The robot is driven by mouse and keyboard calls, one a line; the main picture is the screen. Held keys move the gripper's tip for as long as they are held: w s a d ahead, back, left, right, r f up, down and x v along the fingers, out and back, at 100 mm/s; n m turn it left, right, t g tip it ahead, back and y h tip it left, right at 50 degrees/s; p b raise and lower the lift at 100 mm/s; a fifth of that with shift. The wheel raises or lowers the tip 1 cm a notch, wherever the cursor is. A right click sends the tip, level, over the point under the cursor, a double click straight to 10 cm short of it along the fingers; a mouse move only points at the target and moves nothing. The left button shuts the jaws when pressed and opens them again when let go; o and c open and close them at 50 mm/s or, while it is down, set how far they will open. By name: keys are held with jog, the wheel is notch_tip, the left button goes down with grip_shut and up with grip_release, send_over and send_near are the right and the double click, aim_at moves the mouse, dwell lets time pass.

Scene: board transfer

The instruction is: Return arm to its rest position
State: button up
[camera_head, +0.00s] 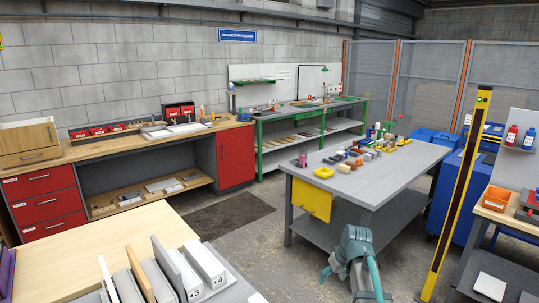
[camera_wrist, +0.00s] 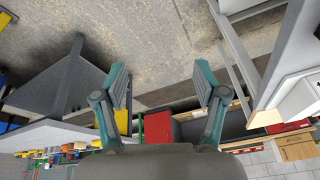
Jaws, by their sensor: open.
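My gripper (camera_wrist: 161,78) shows in the wrist view with its two teal and grey fingers spread apart. Nothing is between the fingers; bare concrete floor shows through the gap. Part of my teal and grey arm (camera_head: 358,262) stands at the bottom of the head view, right of centre, over the floor in front of the grey table. Upright boards (camera_head: 168,268) stand in a row at the bottom left of the head view, some with numbered labels. My gripper touches none of the visible things.
A grey table (camera_head: 372,178) holds small coloured items, with a yellow panel (camera_head: 311,199) on its side. A yellow and black post (camera_head: 456,190) stands to the right. A wooden bench with red drawers (camera_head: 46,203) lines the left wall. Floor between is clear around a dark mat (camera_head: 230,216).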

jog(key=s+a+f+m+g+h, duration=0.1)
jog(key=s+f+m+g, duration=0.1)
jog(key=s+f, duration=0.9)
jog(key=s+a+f+m+g, duration=0.1)
jog(key=s+f+g, duration=0.1)
jog(key=s+f, duration=0.95)
jog(key=s+f+g, duration=0.2)
jog(key=s+f, duration=0.4)
jog(key=s, duration=0.3)
jog(key=s+a+f+g, duration=0.1)
jog(key=s+f+g, duration=0.1)
jog(key=s+f, duration=0.3)
jog(key=s+a+f+g, duration=0.1)
jog(key=s+f, duration=0.5)
jog(key=s, duration=0.7)
jog(key=shift+f+g+h, duration=0.3)
jog(key=shift+g+h, duration=0.1)
jog(key=shift+g, duration=0.1)
jog(key=shift+s, duration=0.1)
